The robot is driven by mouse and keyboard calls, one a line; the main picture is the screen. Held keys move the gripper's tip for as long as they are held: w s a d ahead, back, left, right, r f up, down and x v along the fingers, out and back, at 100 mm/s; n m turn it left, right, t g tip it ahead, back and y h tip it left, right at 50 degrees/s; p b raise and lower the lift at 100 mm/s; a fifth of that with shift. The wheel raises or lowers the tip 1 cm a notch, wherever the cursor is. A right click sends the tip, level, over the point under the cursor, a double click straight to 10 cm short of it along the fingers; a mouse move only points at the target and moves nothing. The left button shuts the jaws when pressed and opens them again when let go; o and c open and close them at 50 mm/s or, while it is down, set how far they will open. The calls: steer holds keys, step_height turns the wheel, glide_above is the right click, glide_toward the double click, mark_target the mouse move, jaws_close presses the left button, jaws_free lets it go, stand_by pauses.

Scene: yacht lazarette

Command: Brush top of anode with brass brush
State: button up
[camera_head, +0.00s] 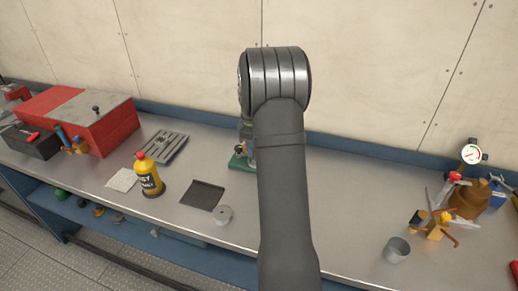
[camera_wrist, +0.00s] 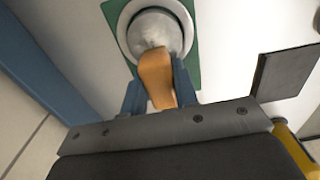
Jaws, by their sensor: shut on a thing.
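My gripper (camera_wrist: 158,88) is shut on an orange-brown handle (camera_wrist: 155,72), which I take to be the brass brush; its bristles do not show. A grey metal dome (camera_wrist: 153,28), apparently the anode, sits in a pale round holder (camera_wrist: 186,18) on a green base (camera_wrist: 112,12). The handle's far end overlaps the dome's near side in the wrist view; I cannot tell whether they touch.
A metal cup (camera_head: 397,250) and a cluster of tools (camera_head: 438,222) are at right. The wall is close behind.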

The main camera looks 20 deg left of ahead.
steer(key=shift+d, duration=3.1)
steer(key=shift+s, duration=0.25)
steer(key=shift+a, duration=3.15)
steer(key=shift+d, duration=3.1)
step_height(320, 180, up, 8)
steer(key=shift+r, duration=0.1)
